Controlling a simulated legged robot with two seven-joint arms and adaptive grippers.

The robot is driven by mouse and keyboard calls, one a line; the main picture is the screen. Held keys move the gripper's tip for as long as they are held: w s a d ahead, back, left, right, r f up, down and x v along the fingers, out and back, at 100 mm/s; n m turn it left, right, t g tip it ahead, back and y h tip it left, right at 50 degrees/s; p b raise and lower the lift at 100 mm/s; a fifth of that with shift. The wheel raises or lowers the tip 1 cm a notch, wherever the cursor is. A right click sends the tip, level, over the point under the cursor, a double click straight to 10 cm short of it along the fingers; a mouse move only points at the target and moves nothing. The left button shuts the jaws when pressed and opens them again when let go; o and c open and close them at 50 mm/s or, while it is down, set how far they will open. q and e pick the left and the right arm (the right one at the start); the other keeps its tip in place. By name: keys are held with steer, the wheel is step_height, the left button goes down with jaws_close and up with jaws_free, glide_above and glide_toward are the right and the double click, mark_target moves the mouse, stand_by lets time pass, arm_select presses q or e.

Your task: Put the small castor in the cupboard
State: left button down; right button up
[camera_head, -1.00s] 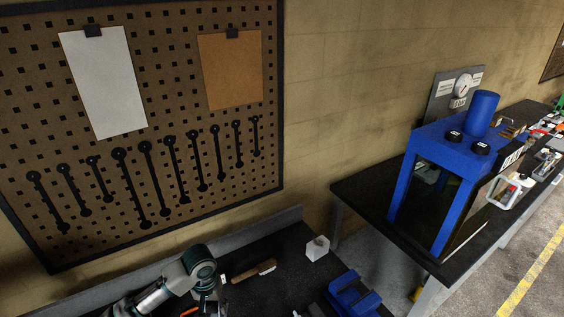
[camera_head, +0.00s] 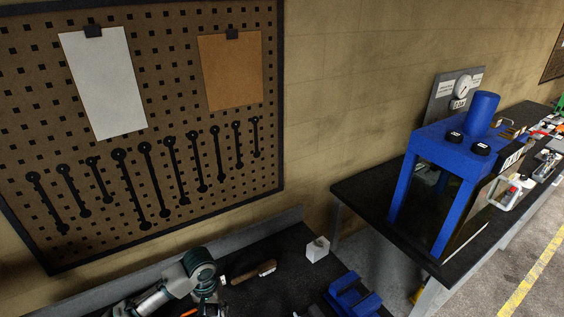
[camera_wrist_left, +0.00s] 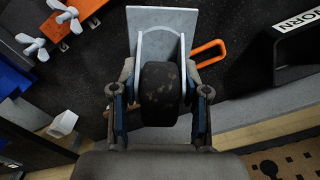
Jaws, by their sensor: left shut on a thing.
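The small castor (camera_wrist_left: 160,92), a black wheel in a grey metal fork and plate, is between the fingers of my left gripper (camera_wrist_left: 160,98) in the left wrist view. The gripper is shut on it, with a finger on each side of the wheel. In the head view my left gripper (camera_head: 208,300) is low at the bottom edge, over the dark bench, and the castor cannot be made out there. I cannot tell how high it is above the bench. No cupboard can be clearly made out. My right gripper is not in view.
A brown-handled tool (camera_head: 254,272), a white block (camera_head: 317,249) and a blue block-like part (camera_head: 352,297) lie on the bench. An orange handle (camera_wrist_left: 210,53) and a black labelled box (camera_wrist_left: 296,48) are near the castor. A blue press (camera_head: 437,170) stands on the right bench.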

arm_select(q)
step_height(320, 180, down, 7)
steer(key=b, duration=0.7)
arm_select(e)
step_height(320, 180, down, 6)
arm_select(q)
steer(key=s+a+m+p, duration=0.5)
steer(key=a+m+p, duration=0.1)
steer(key=m, duration=0.5)
steer(key=shift+m, duration=0.4)
steer(key=f, duration=0.5)
steer(key=d+f, duration=0.1)
steer(key=f, duration=0.2)
steer(key=shift+f, duration=0.35)
steer(key=shift+a, duration=0.15)
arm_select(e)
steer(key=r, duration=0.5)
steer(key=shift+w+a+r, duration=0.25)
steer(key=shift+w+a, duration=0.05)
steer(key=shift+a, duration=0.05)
